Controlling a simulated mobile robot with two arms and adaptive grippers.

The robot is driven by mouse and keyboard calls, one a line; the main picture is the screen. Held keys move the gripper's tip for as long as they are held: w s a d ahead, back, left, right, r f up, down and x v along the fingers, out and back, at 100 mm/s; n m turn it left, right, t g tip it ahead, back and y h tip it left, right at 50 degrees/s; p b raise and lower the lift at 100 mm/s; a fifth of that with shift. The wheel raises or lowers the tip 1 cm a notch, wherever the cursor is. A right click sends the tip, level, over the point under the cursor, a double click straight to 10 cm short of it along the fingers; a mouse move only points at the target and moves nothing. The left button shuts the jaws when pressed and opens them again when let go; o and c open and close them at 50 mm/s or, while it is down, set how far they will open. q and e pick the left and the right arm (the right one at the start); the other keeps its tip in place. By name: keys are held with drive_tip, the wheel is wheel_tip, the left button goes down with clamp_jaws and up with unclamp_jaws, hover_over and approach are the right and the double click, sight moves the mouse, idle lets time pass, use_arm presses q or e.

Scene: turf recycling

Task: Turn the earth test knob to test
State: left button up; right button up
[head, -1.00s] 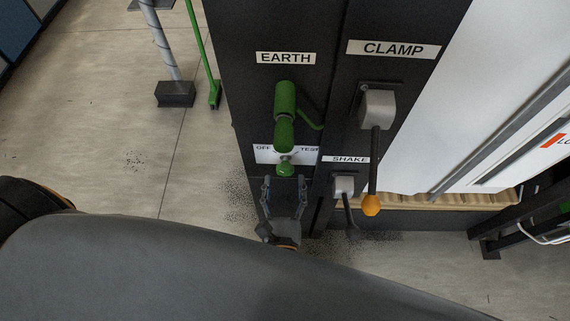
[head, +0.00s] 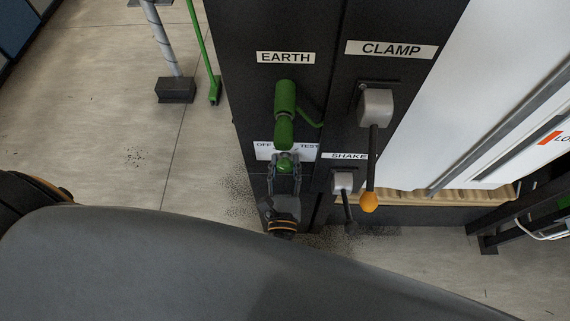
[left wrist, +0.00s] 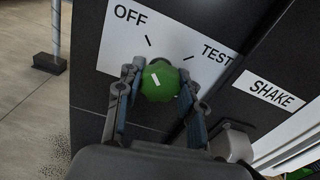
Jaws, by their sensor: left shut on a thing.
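The green earth test knob (head: 285,166) sits on the black panel below the EARTH label, in front of a white plate (head: 263,151) marked OFF and TEST. My left gripper (head: 285,168) has come up from below and is shut on the knob, one finger on each side. In the left wrist view the knob (left wrist: 160,82) shows between the fingertips (left wrist: 158,84). Its white pointer line leans up and left, toward the OFF mark rather than the TEST mark at the upper right. My right gripper is not in view.
A green handle and hose (head: 285,100) hang just above the knob. To the right are the CLAMP lever (head: 375,110) with an orange ball and the SHAKE lever (head: 343,182). A green pole (head: 205,60) and a grey post stand at left on open floor.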

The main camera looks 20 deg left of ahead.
use_arm(q)
drive_tip(key=shift+m, duration=0.4)
drive_tip(key=m, duration=0.2)
drive_tip(key=shift+m, duration=0.4)
drive_tip(key=m, duration=0.4)
drive_tip(key=shift+m+p, duration=0.3)
drive_tip(key=shift+p, duration=0.1)
drive_tip(key=m+p, duration=0.1)
drive_tip(key=m, duration=0.4)
drive_tip(key=shift+r+p, duration=0.1)
drive_tip(key=shift+p, duration=0.25)
drive_tip(key=shift+m+p, duration=0.7)
drive_tip(key=shift+m, duration=1.5)
drive_tip(key=shift+m, duration=0.3)
drive_tip(key=o, duration=1.2)
